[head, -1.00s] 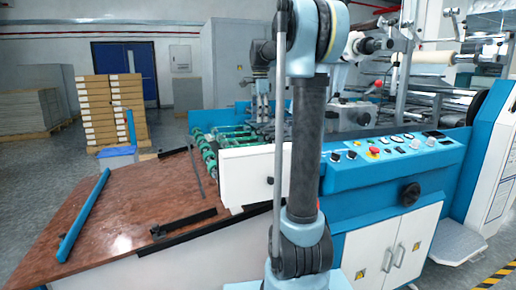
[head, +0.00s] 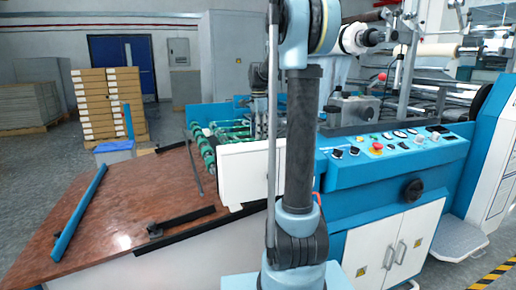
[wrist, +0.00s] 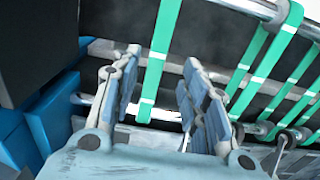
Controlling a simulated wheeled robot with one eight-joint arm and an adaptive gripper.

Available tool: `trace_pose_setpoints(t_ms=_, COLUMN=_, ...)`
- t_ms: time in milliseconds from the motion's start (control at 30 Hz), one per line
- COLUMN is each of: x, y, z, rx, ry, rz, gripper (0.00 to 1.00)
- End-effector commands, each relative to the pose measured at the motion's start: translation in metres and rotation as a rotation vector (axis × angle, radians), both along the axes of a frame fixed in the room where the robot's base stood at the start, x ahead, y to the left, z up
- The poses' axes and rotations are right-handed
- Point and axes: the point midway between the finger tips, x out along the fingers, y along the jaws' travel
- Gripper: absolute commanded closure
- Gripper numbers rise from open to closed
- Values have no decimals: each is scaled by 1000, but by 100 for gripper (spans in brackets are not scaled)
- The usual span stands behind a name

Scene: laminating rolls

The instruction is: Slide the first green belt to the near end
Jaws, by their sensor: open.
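Green belts (head: 232,127) run over the rollers at the feed end of the blue machine in the head view. In the wrist view one green belt (wrist: 157,62) stands apart at the left of the others. My gripper (wrist: 163,85) is open, with one finger on each side of this belt and dark gaps between belt and fingers. Whether the fingers reach down to the belt's level is unclear. In the head view my gripper is small and partly hidden behind my own arm.
More green belts (wrist: 262,55) run close to the right finger. Metal rollers (wrist: 245,8) cross above and below. Blue machine parts (wrist: 45,115) stand at the left. A brown feed table (head: 130,205) with a blue bar (head: 80,212) lies in front of the rollers.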

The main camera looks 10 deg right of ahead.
Motion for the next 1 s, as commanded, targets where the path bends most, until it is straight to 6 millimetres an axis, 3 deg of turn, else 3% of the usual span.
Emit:
trace_pose_setpoints(t_ms=200, x=0, y=0, z=-36, rx=0, ry=0, rz=0, gripper=59)
trace_pose_setpoints(t_ms=400, x=0, y=0, z=-58, rx=0, ry=0, rz=0, gripper=59)
trace_pose_setpoints(t_ms=867, x=0, y=1, z=-68, rx=0, ry=0, rz=1, gripper=59)
trace_pose_setpoints(t_ms=1000, x=0, y=2, z=-68, rx=0, ry=0, rz=2, gripper=89)
